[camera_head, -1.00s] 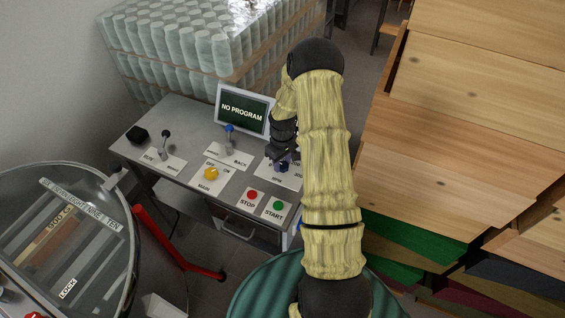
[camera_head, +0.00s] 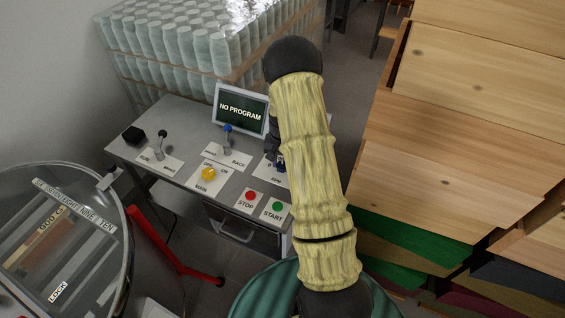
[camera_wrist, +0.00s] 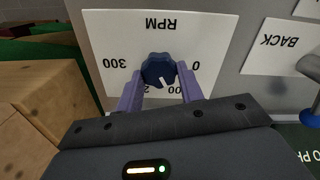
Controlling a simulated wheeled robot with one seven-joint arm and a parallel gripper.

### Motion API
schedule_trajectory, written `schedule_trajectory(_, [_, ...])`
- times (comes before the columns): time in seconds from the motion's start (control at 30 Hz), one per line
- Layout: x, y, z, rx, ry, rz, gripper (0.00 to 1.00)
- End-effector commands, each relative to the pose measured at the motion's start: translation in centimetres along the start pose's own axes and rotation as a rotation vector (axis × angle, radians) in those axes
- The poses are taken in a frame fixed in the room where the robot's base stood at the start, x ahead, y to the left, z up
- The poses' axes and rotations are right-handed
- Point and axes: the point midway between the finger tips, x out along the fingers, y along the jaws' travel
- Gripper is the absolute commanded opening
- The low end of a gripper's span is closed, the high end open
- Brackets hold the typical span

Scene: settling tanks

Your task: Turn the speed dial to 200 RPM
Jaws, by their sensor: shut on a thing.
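The speed dial is a dark blue knob (camera_wrist: 158,71) with a white pointer mark, on a white RPM plate (camera_wrist: 110,30). In the wrist view the plate appears upside down, with 300 at left and 0 at right. The pointer slants to the lower right, toward lower numbers partly covered by the knob and fingers. My gripper (camera_wrist: 159,84) has its purple fingers closed on the dial's two sides. In the head view my arm and gripper cover much of the dial (camera_head: 281,168) and its plate.
The console (camera_head: 190,125) also holds a NO PROGRAM screen (camera_head: 240,107), a yellow main switch (camera_head: 208,174), a red stop button (camera_head: 251,196), a green start button (camera_head: 277,206) and levers. Stacked wooden boxes (camera_head: 450,130) stand close at the right of my arm.

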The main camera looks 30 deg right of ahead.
Motion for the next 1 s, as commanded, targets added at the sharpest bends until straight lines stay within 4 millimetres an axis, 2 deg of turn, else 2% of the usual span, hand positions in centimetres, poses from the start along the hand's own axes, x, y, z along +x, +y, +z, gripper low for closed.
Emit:
schedule_trajectory(0.7, [-0.18,-0.05,0.01,0.674,0.002,-0.002,0.14])
schedule_trajectory(1.0, [-0.17,-0.04,0.05,0.899,0.001,-0.003,0.14])
